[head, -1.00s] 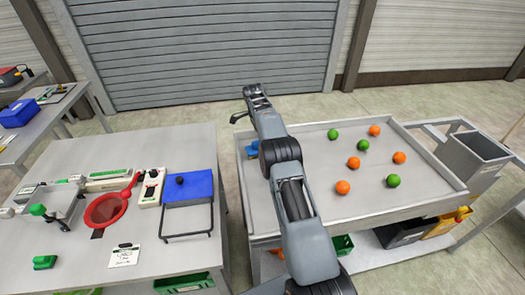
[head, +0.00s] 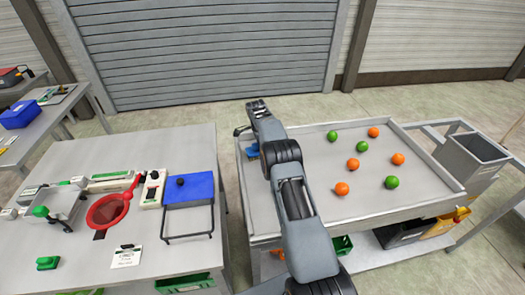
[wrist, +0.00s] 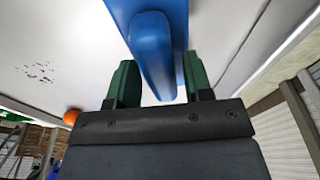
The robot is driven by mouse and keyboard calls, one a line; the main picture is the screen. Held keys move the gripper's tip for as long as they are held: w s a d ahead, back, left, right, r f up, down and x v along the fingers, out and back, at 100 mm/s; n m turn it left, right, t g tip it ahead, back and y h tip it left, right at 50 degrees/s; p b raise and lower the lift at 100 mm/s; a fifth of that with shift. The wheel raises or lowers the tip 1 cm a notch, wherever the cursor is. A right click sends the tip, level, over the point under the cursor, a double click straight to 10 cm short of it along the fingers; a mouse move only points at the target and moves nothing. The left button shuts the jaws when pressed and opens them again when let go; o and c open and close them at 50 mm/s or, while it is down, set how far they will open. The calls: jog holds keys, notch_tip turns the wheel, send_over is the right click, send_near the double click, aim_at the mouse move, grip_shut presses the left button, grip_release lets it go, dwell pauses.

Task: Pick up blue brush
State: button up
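The blue brush lies at the left edge of the tray table, partly hidden behind my arm in the head view (head: 253,149). In the wrist view the blue brush (wrist: 152,48) is large, with its rounded handle reaching down between the two green fingers of my gripper (wrist: 160,80). The fingers are apart, one on each side of the handle, with visible gaps. My gripper is open and holds nothing. In the head view most of the gripper is hidden by my arm.
The tray table (head: 310,190) has raised rims and holds several orange and green balls, all right of my arm. One orange ball (wrist: 71,117) shows in the wrist view.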

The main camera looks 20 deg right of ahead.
jog(key=c, duration=0.8)
jog(key=shift+o, duration=0.2)
jog(key=shift+r, duration=0.2)
jog(key=shift+r, duration=0.6)
jog(key=s+d+r+b, duration=0.6)
jog(key=s+d+r, duration=0.2)
jog(key=s+r, duration=0.3)
jog(key=shift+s+r, duration=0.25)
